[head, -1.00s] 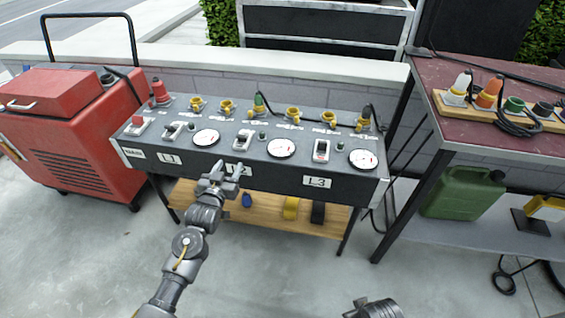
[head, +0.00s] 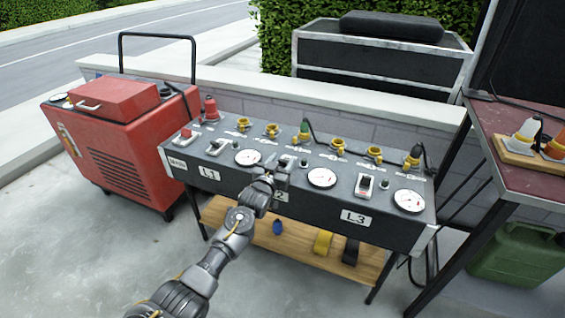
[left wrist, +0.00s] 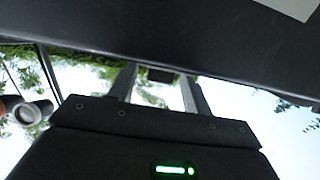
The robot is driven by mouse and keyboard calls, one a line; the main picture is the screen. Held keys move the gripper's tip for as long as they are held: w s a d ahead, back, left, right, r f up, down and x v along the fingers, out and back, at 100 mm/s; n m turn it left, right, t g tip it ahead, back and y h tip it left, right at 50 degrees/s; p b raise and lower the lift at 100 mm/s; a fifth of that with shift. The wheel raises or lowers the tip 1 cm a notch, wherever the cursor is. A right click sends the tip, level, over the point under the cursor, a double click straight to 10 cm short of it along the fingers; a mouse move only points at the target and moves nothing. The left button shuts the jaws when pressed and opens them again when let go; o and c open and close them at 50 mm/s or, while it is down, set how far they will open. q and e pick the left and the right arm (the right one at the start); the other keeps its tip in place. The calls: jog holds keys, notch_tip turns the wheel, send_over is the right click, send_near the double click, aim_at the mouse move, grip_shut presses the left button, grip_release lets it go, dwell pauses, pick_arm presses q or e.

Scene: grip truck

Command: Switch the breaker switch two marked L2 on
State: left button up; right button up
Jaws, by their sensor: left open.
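The dark breaker panel (head: 310,206) stands across the middle of the head view. The L2 breaker switch (head: 288,162) is on its sloped top, left of the middle gauge (head: 322,178). Its lever position is too small and partly covered to tell. The L2 label (head: 281,196) is partly hidden by my left gripper (head: 272,174). That gripper is open and overlaps the panel's front edge just before the L2 switch; contact cannot be told. In the left wrist view its two fingers (left wrist: 158,88) stand apart beneath a dark surface. My right gripper is not in view.
Switch L1 (head: 217,147) and switch L3 (head: 365,185) flank L2. Yellow sockets (head: 272,130) and plugged cables line the panel's back. A red machine (head: 125,140) stands left. A dark red table (head: 515,165) stands right. Open floor lies in front.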

pick_arm(q)
jog(key=shift+w+d, duration=0.15)
jog(key=shift+w, duration=0.35)
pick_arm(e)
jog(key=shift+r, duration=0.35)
